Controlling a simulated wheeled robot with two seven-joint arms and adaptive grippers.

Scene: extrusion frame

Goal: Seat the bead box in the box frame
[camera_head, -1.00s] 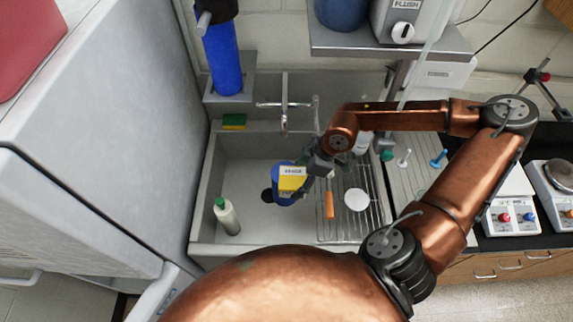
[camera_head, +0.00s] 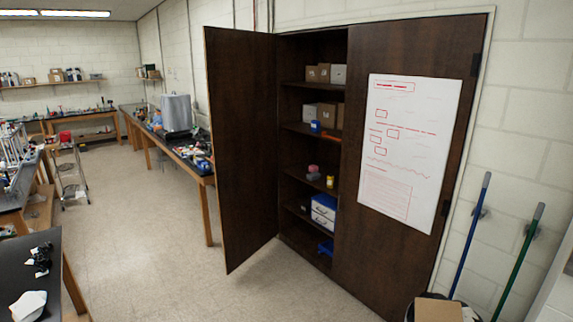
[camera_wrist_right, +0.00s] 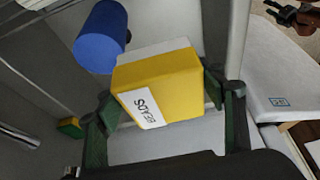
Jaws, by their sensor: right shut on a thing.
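The bead box (camera_wrist_right: 160,85) is a yellow box with a white label reading "BEADS" in the right wrist view. My right gripper (camera_wrist_right: 160,95) is shut on it, with one dark green finger on each side. The label side faces the camera, and the far side of the box is hidden. A white piece shows along its top edge. I cannot make out the box frame in either current view. Neither gripper shows in the head view, and my left gripper is not in view.
A blue cylinder (camera_wrist_right: 100,38) is just beyond the box. A yellow-green sponge (camera_wrist_right: 69,127) lies at the left. The head view shows a dark cabinet (camera_head: 240,150) with one door open and several boxes on its shelves; open floor (camera_head: 150,220) lies left of it.

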